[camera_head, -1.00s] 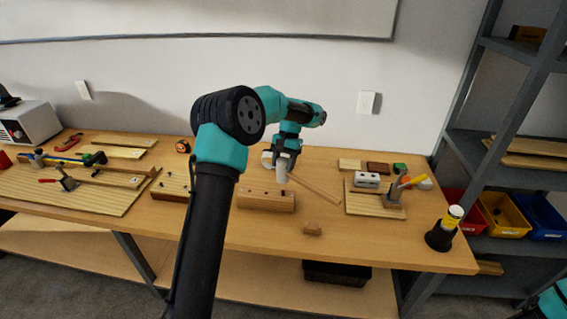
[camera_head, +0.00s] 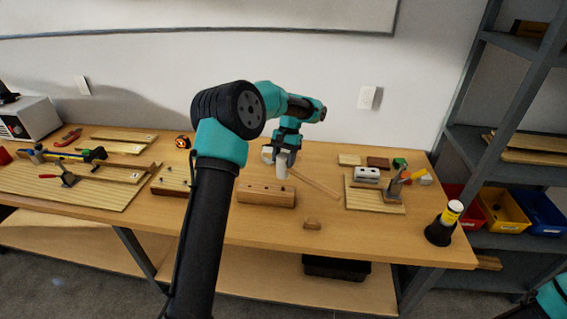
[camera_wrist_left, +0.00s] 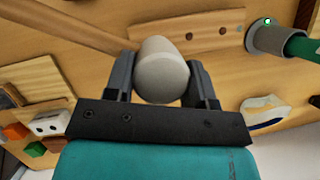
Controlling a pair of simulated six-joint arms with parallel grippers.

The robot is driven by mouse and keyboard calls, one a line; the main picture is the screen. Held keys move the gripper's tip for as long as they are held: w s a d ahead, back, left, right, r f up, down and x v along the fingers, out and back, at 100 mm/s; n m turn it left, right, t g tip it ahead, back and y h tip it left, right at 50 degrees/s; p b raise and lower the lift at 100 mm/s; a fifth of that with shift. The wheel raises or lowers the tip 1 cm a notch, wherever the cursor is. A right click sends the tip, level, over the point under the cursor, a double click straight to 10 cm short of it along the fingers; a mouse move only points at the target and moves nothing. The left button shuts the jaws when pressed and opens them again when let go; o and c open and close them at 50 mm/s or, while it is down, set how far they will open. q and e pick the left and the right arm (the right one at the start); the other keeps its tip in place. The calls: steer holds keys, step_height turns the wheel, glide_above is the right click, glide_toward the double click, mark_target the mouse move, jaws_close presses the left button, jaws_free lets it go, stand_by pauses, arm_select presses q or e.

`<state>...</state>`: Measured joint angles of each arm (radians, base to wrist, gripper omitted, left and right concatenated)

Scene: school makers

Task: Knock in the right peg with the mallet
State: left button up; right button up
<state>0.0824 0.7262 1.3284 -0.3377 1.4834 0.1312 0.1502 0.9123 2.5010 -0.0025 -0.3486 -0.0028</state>
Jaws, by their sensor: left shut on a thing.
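My left gripper (camera_head: 283,158) is shut on the pale cylindrical head of the mallet (camera_head: 282,168). The mallet head also fills the space between the fingers in the left wrist view (camera_wrist_left: 163,72). Its wooden handle (camera_head: 316,182) sticks out to the right and towards the front. A wooden peg block (camera_head: 266,196) lies just in front of and below the mallet, with dark round spots along its top. The block also shows in the left wrist view (camera_wrist_left: 205,33). I cannot tell how far each peg stands out. My right gripper is out of view.
Boards and tools cover the left side.

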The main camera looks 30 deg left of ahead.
mark_target(284, 172)
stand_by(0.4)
arm_select(q)
steer(key=shift+f, duration=0.25)
stand_by(0.6)
stand_by(0.4)
step_height(284, 172, down, 6)
steer(key=shift+r, duration=2.6)
